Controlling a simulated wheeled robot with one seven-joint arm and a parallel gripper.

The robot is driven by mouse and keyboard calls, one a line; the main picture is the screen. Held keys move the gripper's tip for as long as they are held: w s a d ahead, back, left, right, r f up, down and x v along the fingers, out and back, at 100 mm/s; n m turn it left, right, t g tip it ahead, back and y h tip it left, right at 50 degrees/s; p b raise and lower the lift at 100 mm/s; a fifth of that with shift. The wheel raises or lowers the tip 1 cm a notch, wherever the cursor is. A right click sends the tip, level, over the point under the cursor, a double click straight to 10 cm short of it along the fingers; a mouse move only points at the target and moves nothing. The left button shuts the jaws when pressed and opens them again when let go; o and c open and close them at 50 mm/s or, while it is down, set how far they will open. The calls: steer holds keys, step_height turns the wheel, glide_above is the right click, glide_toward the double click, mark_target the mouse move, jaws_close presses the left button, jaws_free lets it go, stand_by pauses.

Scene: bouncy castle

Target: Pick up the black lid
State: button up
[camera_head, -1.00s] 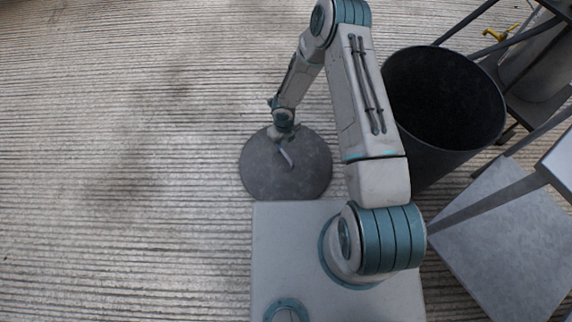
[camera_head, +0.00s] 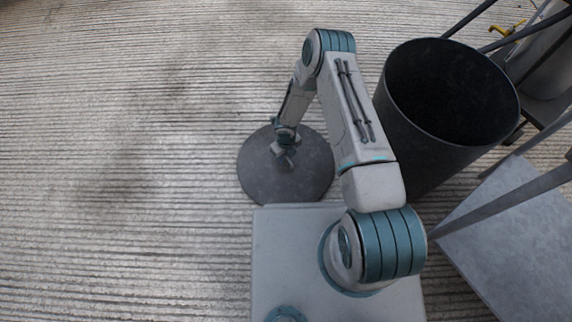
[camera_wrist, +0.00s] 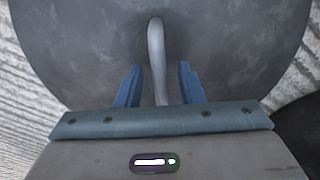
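The black lid (camera_head: 262,172) is a round dark disc on the ridged floor, just beyond the front edge of my base. In the wrist view the lid (camera_wrist: 85,50) fills most of the picture, with a curved grey handle (camera_wrist: 156,50) standing at its middle. My gripper (camera_head: 286,160) is over the lid's middle and hides the handle in the head view. In the wrist view my gripper (camera_wrist: 160,85) is open, with one blue finger on each side of the handle. Both fingers are apart from the handle, with visible gaps.
A tall black bin (camera_head: 420,130), open at the top, stands right of the lid, close to my arm. Grey metal framework with a flat panel (camera_head: 520,240) is at the right. The floor (camera_head: 110,160) to the left is clear.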

steer(key=shift+f, duration=0.4)
stand_by(0.4)
jaws_close()
stand_by(1.5)
